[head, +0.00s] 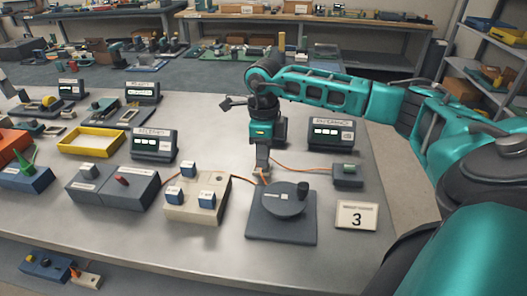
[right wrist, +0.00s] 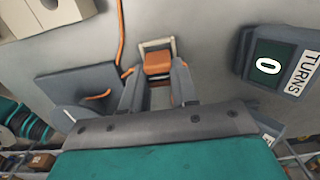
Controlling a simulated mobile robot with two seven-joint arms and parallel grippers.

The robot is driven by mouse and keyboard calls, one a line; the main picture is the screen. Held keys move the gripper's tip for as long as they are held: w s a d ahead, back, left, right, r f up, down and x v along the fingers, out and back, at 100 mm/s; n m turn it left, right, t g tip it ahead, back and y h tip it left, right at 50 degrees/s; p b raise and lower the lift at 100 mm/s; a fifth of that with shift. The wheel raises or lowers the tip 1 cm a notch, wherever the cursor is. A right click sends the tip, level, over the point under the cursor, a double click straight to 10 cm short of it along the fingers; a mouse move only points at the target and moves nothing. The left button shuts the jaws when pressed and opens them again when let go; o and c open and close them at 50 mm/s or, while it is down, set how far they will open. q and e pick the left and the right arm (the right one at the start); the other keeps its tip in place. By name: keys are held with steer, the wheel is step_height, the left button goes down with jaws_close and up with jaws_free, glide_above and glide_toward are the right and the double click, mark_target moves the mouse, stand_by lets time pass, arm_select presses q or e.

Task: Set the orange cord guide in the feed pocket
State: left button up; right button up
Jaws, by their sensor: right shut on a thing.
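The orange cord guide (right wrist: 157,63) is a small orange block between the fingertips of my right gripper in the right wrist view. My right gripper (head: 262,178) is shut on it and points down behind the dark winder, close to the table. A pale square frame (right wrist: 143,45), which looks like the feed pocket, shows around the guide's far side. I cannot tell whether the guide sits inside it or just above it. In the head view the gripper mostly hides the guide and pocket. My left gripper is not clearly in view.
The dark winder base (head: 281,232) with its round drum and knob stands just in front of my gripper. A cream block (head: 186,211) with blue-and-white cubes is to the left. An orange cord (right wrist: 121,40) runs nearby. A display (head: 331,133) and small grey box (head: 347,181) are right.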

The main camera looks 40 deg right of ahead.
steer(key=shift+f+b, duration=0.5)
steer(key=shift+f, duration=0.3)
steer(key=o, duration=1.1)
steer(key=shift+c, duration=0.2)
step_height(320, 180, up, 13)
steer(key=shift+p, duration=0.3)
steer(key=shift+s, duration=0.1)
